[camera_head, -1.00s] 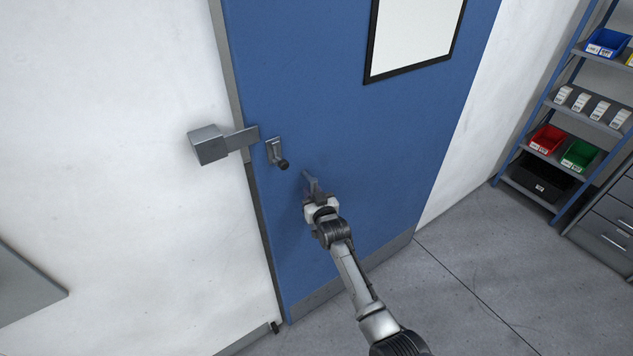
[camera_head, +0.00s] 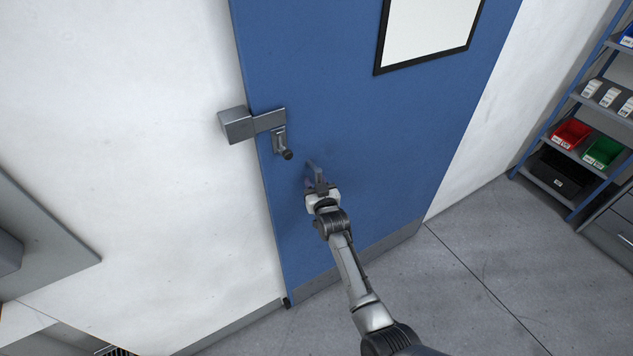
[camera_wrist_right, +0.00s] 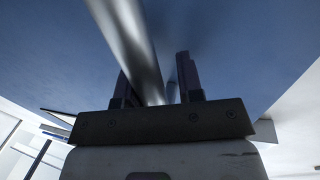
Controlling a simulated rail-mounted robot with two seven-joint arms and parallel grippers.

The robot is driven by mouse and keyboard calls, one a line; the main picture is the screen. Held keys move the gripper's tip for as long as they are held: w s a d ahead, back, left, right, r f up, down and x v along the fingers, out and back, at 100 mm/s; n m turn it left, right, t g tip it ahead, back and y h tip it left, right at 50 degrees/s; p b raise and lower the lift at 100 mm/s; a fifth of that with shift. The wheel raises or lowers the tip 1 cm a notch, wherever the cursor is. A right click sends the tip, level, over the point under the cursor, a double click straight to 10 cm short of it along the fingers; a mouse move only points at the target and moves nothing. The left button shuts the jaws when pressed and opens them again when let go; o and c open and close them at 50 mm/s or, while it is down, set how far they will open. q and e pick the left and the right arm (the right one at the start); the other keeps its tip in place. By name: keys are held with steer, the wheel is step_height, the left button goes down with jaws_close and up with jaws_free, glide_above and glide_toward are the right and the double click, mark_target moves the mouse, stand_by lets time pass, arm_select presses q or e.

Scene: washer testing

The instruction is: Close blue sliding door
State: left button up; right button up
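The blue sliding door (camera_head: 380,150) fills the middle of the head view, with its left edge against the white wall. A short metal handle with a dark knob (camera_head: 281,143) sits near that edge. A grey metal box with a flat plate (camera_head: 238,125) is on the wall, and the plate overlaps the door edge. My right gripper (camera_head: 315,170) is in front of the door, right of and below the handle. In the right wrist view its fingers (camera_wrist_right: 157,85) are apart, with a blurred silver bar (camera_wrist_right: 128,40) running down between them; contact cannot be told. My left gripper is out of view.
A framed white panel (camera_head: 430,32) is on the upper door. A shelf rack with a red bin (camera_head: 571,133) and a green bin (camera_head: 603,152) stands at the right. A grey panel (camera_head: 50,240) juts in at lower left. The floor (camera_head: 480,270) by the door is clear.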

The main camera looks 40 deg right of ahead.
steer(key=shift+o, duration=1.2)
steer(key=shift+a, duration=0.1)
steer(key=v, duration=1.3)
steer(key=shift+s, duration=0.35)
